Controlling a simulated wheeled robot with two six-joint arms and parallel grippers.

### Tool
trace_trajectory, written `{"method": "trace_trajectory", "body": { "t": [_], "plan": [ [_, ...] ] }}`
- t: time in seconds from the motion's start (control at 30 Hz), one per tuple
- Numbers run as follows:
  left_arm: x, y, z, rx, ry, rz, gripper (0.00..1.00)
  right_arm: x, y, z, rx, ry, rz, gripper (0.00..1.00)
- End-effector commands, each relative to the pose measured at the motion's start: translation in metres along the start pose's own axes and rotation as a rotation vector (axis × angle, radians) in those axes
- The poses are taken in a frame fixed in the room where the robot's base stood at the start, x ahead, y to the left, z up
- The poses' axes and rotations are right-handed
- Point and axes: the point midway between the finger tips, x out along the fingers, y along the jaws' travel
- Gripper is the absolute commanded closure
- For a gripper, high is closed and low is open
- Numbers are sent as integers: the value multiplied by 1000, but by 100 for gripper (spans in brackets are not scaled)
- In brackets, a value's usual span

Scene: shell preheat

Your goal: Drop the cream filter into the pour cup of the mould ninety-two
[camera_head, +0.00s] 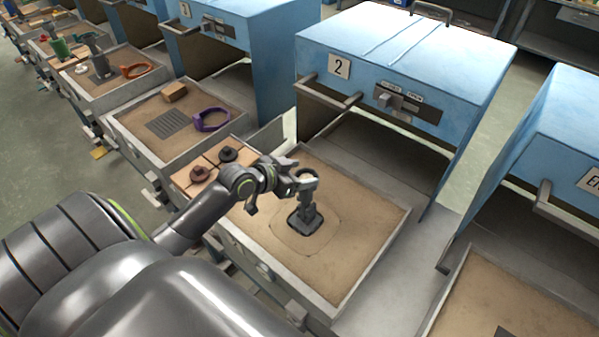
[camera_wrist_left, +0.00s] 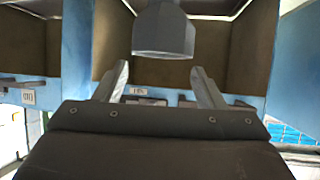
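A grey mould (camera_head: 306,212) stands upright in the sand of the tray in front of the oven marked 2. Its top ends in a round pour cup (camera_head: 306,176). In the left wrist view a plain grey cup-like body (camera_wrist_left: 164,32) hangs from the top edge, beyond the fingers. My left gripper (camera_head: 291,180) is close beside the pour cup; I cannot tell whether they touch. In the left wrist view its fingers (camera_wrist_left: 160,82) are apart, with nothing visible between them. I see no cream filter; the cup's inside is not clear. My right gripper is not in view.
A light board with two dark round pieces (camera_head: 228,155) lies left of my arm. The neighbouring tray (camera_head: 150,150) holds a purple piece (camera_head: 211,120) and a brown block (camera_head: 175,92). Oven 2 (camera_head: 400,60) stands behind. Bare sand (camera_head: 365,210) lies right of the mould.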

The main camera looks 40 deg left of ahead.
Motion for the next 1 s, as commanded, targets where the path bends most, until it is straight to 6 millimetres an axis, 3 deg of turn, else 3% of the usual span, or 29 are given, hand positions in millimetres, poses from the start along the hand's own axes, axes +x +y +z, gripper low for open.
{"method": "trace_trajectory", "body": {
  "t": [0.37,1.0],
  "plan": [
    [-9,-1,1,4,-1,-2,37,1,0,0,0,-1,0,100],
    [-119,0,0,6,-6,2,37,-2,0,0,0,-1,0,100]
  ]
}}
